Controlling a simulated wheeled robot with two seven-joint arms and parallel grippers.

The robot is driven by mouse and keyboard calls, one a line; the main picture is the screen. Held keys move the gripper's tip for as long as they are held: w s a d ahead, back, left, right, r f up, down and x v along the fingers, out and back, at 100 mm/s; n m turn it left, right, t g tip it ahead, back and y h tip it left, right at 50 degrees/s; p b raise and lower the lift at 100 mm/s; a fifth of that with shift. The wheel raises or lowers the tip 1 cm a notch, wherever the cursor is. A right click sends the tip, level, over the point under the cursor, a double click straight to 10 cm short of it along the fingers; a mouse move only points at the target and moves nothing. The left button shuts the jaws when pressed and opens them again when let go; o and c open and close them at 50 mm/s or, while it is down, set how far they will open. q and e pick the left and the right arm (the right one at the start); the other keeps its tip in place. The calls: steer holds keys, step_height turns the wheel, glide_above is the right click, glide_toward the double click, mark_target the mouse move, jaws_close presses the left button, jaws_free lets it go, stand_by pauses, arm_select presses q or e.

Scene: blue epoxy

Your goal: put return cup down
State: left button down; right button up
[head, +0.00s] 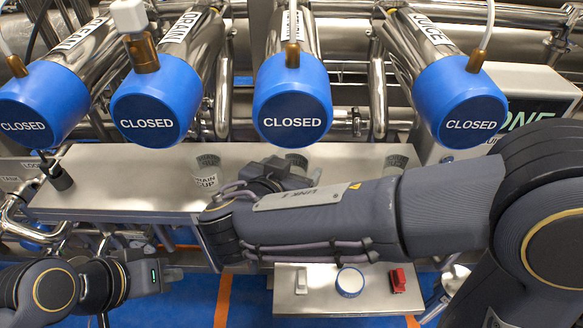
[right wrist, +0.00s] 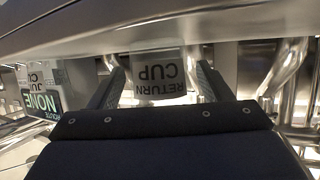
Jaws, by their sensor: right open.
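The return cup (right wrist: 160,74), a clear cup with a dark-lettered label, shows in the right wrist view, where its lettering is upside down. It stands between the two fingers of my right gripper (right wrist: 162,88), which are apart on either side of it. In the head view, a clear cup (head: 297,160) on the steel shelf (head: 120,192) is partly hidden by my right gripper (head: 287,172). Whether a finger touches the cup cannot be told. My left gripper (head: 168,275) is low at the left, away from the cups; its finger opening is unclear.
A drain cup (head: 207,180) stands to the left on the shelf and another clear cup (head: 397,160) to the right. Blue valve caps marked CLOSED (head: 292,105) hang above. A lower steel plate (head: 320,296) holds a round white-and-blue item (head: 350,282) and a red item (head: 398,280).

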arm_select(q)
steer(key=shift+f+b, duration=0.9)
steer(key=shift+b, duration=0.15)
arm_select(e)
steer(key=v, duration=1.2)
steer(key=shift+r, duration=0.15)
